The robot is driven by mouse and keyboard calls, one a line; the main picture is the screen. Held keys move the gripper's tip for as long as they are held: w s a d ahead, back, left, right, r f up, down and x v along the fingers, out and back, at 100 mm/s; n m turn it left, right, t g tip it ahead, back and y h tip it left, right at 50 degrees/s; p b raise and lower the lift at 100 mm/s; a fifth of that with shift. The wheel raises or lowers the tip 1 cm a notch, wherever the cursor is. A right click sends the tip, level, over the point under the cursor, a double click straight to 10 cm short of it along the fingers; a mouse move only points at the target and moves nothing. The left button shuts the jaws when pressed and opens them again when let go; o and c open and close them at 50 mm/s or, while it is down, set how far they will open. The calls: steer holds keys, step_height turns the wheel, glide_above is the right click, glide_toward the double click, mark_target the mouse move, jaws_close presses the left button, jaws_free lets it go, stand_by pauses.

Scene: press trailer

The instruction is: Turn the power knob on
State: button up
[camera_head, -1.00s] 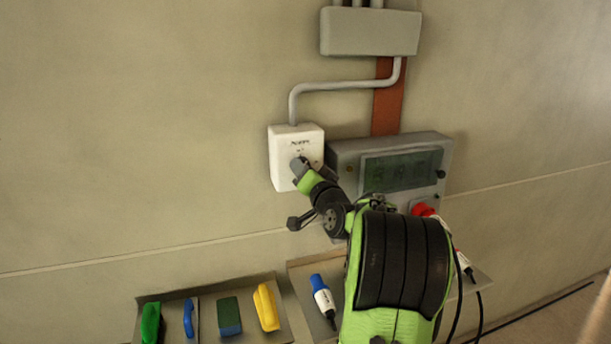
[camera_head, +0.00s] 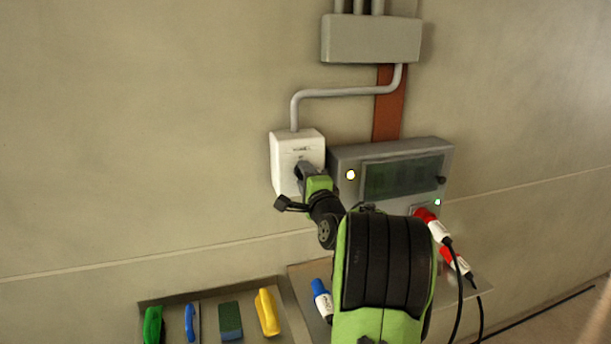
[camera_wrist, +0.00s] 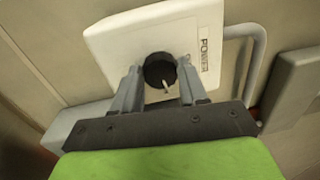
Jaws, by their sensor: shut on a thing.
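The power box (camera_head: 287,150) is a white box on the wall with a label at its top; in the wrist view (camera_wrist: 130,40) its label reads POWER. The black round power knob (camera_wrist: 160,70) sits on its face and has a white pointer mark. In the wrist view my gripper (camera_wrist: 157,88) has one finger on each side of the knob and is shut on it. In the head view my gripper (camera_head: 304,176) reaches the lower front of the box and hides the knob.
A grey panel (camera_head: 346,160) with a display (camera_head: 400,177) and a lit lamp (camera_head: 350,175) is right of the box. Red plugs (camera_head: 432,223) with cables are below it. A tray (camera_head: 209,292) with coloured tools and a blue connector (camera_head: 321,298) lie below. The wall at left is bare.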

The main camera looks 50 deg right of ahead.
steer(key=shift+m, duration=0.9)
steer(key=shift+p, duration=0.3)
steer(key=o, duration=1.1)
steer(key=shift+c, duration=0.2)
steer(key=b+v, duration=0.5)
steer(key=v, duration=1)
steer(key=shift+s+a, duration=0.3)
steer(key=shift+a, duration=0.05)
